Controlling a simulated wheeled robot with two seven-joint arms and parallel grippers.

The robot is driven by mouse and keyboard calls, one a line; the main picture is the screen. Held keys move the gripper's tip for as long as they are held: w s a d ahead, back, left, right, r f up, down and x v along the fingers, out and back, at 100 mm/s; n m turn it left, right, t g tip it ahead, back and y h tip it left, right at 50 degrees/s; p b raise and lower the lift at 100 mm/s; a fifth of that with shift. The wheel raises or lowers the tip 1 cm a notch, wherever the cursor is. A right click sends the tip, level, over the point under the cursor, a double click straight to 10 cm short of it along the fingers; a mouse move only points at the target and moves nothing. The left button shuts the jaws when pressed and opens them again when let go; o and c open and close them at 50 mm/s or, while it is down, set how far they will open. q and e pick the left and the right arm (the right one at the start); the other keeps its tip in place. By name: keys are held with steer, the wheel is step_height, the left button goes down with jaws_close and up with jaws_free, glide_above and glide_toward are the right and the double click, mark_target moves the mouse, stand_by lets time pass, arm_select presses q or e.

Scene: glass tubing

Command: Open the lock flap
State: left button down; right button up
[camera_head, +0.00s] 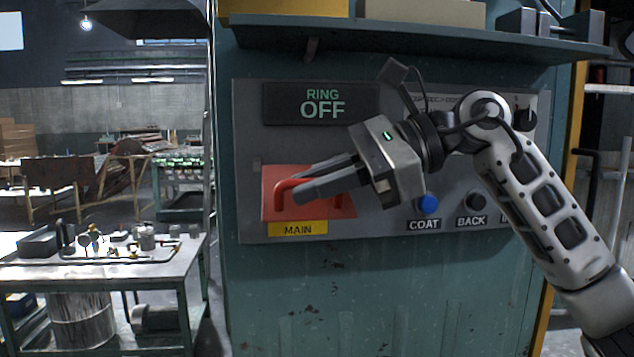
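A red flap (336,207) with a raised red handle (279,193) sits on the grey control panel (400,225), above a yellow label reading MAIN. My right gripper (290,189) reaches in from the right, with its fingertips at the handle and in front of the flap. The two fingers look a little apart, with red of the handle showing between them. I cannot tell whether they touch or clamp it. The fingers hide part of the flap, which appears to lie flat on the panel. My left gripper is not in view.
The panel has a display (321,104) reading RING OFF, a blue button (428,204) over COAT and a dark button (476,201) over BACK. A shelf (420,40) juts out above. A metal table (100,272) with small parts stands at left.

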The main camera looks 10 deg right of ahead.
steer(key=o, duration=0.4)
steer(key=shift+c, duration=0.2)
steer(key=b+v, duration=0.1)
steer(key=v, duration=1.5)
steer(key=shift+b, duration=0.4)
steer(key=shift+f, duration=0.1)
